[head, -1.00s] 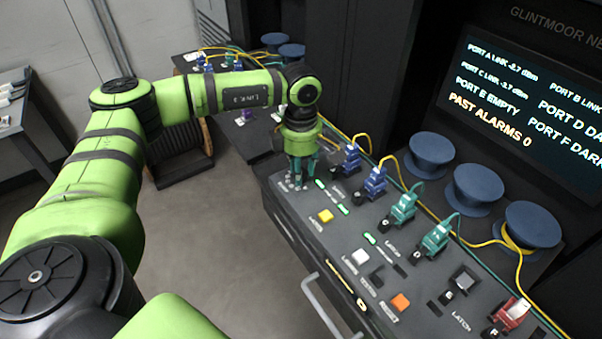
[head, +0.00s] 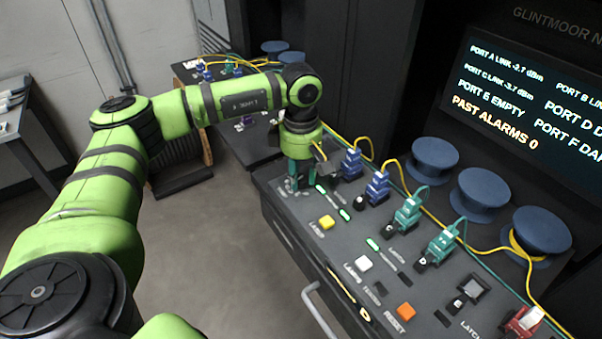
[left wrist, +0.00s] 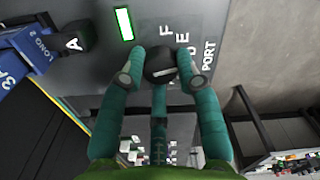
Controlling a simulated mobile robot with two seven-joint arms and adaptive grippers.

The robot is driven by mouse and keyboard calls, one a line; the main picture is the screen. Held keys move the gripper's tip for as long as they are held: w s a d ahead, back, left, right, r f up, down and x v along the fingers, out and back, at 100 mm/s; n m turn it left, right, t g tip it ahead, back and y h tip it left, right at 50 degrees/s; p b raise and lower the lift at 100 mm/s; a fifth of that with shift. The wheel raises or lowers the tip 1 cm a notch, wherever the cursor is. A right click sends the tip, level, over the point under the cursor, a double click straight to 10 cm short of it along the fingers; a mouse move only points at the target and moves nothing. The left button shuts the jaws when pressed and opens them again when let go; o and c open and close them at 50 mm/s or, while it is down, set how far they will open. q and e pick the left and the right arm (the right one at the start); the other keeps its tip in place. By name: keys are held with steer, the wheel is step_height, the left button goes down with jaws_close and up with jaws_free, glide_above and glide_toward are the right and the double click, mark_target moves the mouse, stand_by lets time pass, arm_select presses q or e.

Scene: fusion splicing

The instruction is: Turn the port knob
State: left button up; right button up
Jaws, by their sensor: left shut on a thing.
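The port knob (left wrist: 161,66) is a small round black knob with a pale pointer line, on the grey panel in the left wrist view. Letters including E and F and the word PORT are printed beside it. My left gripper (left wrist: 163,74) has its teal fingers closed around the knob from both sides. In the head view my left gripper (head: 297,178) reaches down to the panel's far left corner, and its fingers hide the knob there. My right gripper is in neither view.
The console panel (head: 300,210) holds a yellow button (head: 327,222), a white button (head: 363,263) and an orange button (head: 405,310). Blue and teal connectors with cables stand along its back, before blue spools (head: 481,194). A screen (head: 535,105) reads PORT E EMPTY.

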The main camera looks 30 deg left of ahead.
mark_target(301, 177)
arm_select(q)
steer(key=o, duration=1.1)
steer(key=shift+o, duration=0.2)
step_height(301, 177, up, 12)
